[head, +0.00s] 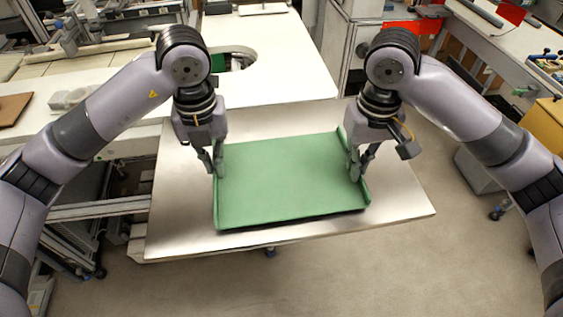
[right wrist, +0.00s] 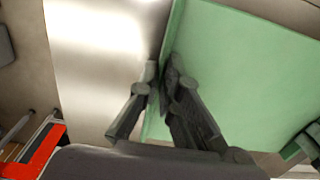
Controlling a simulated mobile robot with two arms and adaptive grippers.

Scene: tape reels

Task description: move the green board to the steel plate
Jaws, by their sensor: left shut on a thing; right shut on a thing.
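The green board (head: 285,180) is a flat tray with raised side edges. In the head view it is over the steel plate (head: 400,205); a dark shadow shows along its front edge, and I cannot tell whether it touches the plate. My left gripper (head: 214,170) is shut on its left raised edge. My right gripper (head: 357,172) is shut on its right raised edge. In the right wrist view, the fingers of my right gripper (right wrist: 160,80) pinch the edge of the green board (right wrist: 245,70), with the bare steel plate (right wrist: 100,60) beside it. The board's underside is hidden.
A white worktop (head: 285,65) with a round cutout lies behind the steel plate. A bench with a white top (head: 500,50) stands at the right, with a yellow box (head: 548,125) near it. Open floor (head: 400,270) lies in front and to the right.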

